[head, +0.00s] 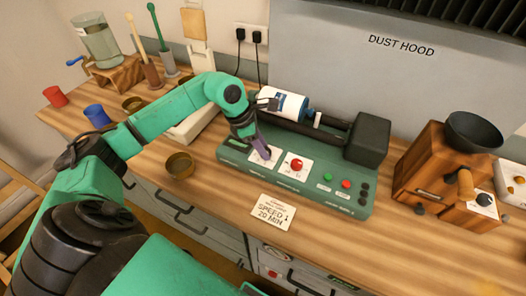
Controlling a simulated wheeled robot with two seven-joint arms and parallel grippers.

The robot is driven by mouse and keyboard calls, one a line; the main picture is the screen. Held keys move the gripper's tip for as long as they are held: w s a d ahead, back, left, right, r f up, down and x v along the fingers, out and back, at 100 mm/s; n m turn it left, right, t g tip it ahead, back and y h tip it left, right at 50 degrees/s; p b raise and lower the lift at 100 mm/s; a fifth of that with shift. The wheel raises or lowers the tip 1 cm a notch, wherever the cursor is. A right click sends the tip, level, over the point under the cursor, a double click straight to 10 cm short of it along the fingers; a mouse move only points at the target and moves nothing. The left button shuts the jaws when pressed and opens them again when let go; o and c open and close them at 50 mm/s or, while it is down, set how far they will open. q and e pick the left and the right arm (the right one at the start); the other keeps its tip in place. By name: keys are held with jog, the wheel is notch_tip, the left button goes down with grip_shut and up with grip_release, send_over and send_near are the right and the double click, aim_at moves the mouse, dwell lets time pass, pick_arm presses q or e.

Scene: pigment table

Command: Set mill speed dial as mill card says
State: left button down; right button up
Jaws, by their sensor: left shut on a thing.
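The mill (232,153) is a green machine with a white jar (289,105) lying on its rollers. The mill card (271,212) lies on the table in front of it and reads "SPEED 1" and "20 MIN"; its smaller top line is too small to read. My left gripper (263,153) points down at the left white dial plate on the mill's front panel and is shut on the dial there. The gripper hides the dial and its pointer, so its setting cannot be read. A red knob (297,164) sits on the white plate to the right. My right gripper is not in view.
A brass bowl (180,166) stands left of the mill, below my left arm. A wooden grinder (433,175) with a dark funnel stands at the right. Red (55,96) and blue (97,115) cups are at the far left. The table front is mostly clear.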

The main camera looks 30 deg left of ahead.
pick_arm(q)
jog(key=m+b, duration=0.2)
jog(key=shift+w+a+f+m+g+h, duration=0.1)
jog(key=shift+w+m+g+h, duration=0.1)
jog(key=shift+m+g+h, duration=0.15)
jog(key=shift+w+r+m+g+b, duration=0.15)
jog(key=shift+m+g+b, duration=0.65)
jog(key=shift+m, duration=1.05)
jog(key=shift+r, duration=0.1)
jog(key=shift+c, duration=2.4)
grip_release()
jog(key=shift+a+r, duration=0.15)
jog(key=shift+r, duration=0.05)
jog(key=v, duration=1.4)
jog(key=shift+b, duration=0.45)
